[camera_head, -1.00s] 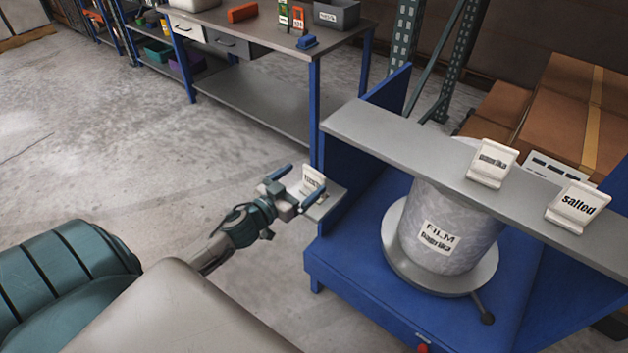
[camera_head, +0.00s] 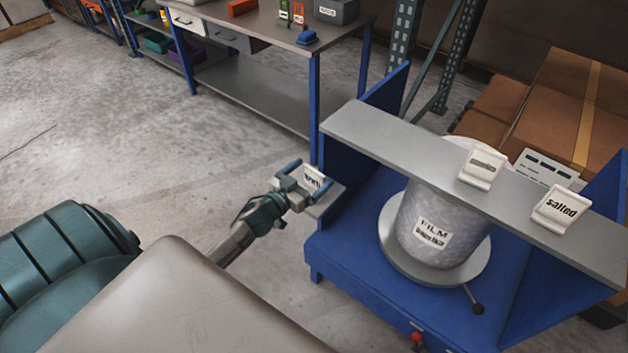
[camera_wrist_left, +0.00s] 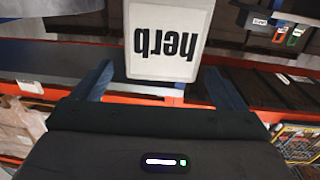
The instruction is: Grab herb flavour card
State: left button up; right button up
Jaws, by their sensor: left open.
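The herb flavour card (camera_head: 314,177) is a white card on a small grey side shelf (camera_head: 327,205) at the left of the blue stand. In the left wrist view the card (camera_wrist_left: 168,36) shows "herb" upside down, at the top centre. My left gripper (camera_head: 307,178) is open, with its two fingers on either side of the card. In the left wrist view the fingers (camera_wrist_left: 160,84) stand apart, and the card lies between and beyond their tips. I cannot tell whether either finger touches it. My right gripper is not in view.
A blue stand (camera_head: 350,240) holds a film roll (camera_head: 440,228). Its grey top shelf (camera_head: 390,142) carries another card (camera_head: 481,168) and a "salted" card (camera_head: 561,208). A workbench (camera_head: 270,30) stands behind. The floor to the left is clear.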

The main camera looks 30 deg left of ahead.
aim_at(313, 174)
pick_arm(q)
jog(key=shift+w+d+f+p, duration=0.15)
jog(key=shift+w+p, duration=0.15)
jog(key=shift+w, duration=0.7)
jog(key=shift+w+d+f+p, duration=0.1)
jog(key=shift+w+p, duration=0.15)
jog(key=shift+w, duration=0.7)
jog(key=shift+c, duration=0.4)
jog(key=c, duration=1)
